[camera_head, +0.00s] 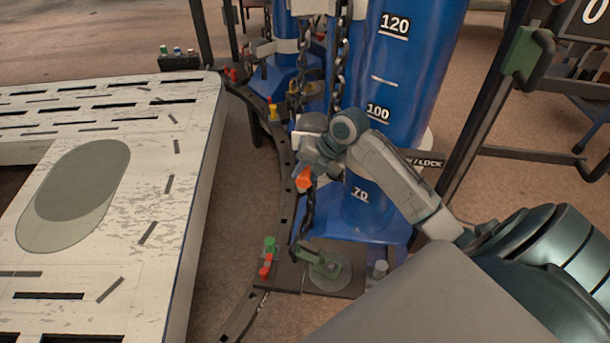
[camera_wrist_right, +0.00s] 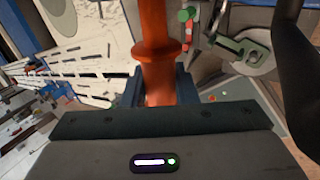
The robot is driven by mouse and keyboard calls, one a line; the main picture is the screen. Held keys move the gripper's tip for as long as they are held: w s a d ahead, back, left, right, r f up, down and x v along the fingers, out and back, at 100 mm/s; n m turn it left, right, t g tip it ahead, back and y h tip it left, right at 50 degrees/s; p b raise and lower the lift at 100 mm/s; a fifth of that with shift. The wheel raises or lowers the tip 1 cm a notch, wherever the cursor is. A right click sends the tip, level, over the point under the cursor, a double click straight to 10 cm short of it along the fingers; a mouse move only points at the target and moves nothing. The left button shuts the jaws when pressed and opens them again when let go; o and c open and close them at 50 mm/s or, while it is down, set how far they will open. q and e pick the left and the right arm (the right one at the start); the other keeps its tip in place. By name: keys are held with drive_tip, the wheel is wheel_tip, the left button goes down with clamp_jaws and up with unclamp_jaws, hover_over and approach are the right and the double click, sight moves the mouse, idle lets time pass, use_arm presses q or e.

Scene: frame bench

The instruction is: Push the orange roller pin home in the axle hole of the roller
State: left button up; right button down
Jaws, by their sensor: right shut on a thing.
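My right gripper (camera_head: 305,170) is shut on the orange roller pin (camera_head: 304,180), in front of the blue column and above its base. In the right wrist view the pin (camera_wrist_right: 155,45) stands out between the two fingers (camera_wrist_right: 157,88), with a collar partway along it. A green bracket on a round grey disc (camera_head: 325,270), perhaps the roller's seat, lies on the dark base below and apart from the pin. It also shows in the right wrist view (camera_wrist_right: 245,48). I cannot make out the roller or its axle hole for certain. My left gripper is not in view.
A blue column (camera_head: 410,60) with height marks stands behind my right arm. A dark chain (camera_head: 340,50) hangs beside the gripper. A curved dark rail (camera_head: 286,190) with coloured knobs runs left of the base. A white slotted bench (camera_head: 190,200) fills the left; bare floor lies between.

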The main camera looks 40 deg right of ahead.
drive_tip(key=shift+w+d, duration=0.4)
drive_tip(key=shift+w, duration=0.05)
drive_tip(key=c, duration=1.1)
unclamp_jaws()
drive_tip(key=shift+o, duration=0.2)
drive_tip(key=shift+r, duration=0.15)
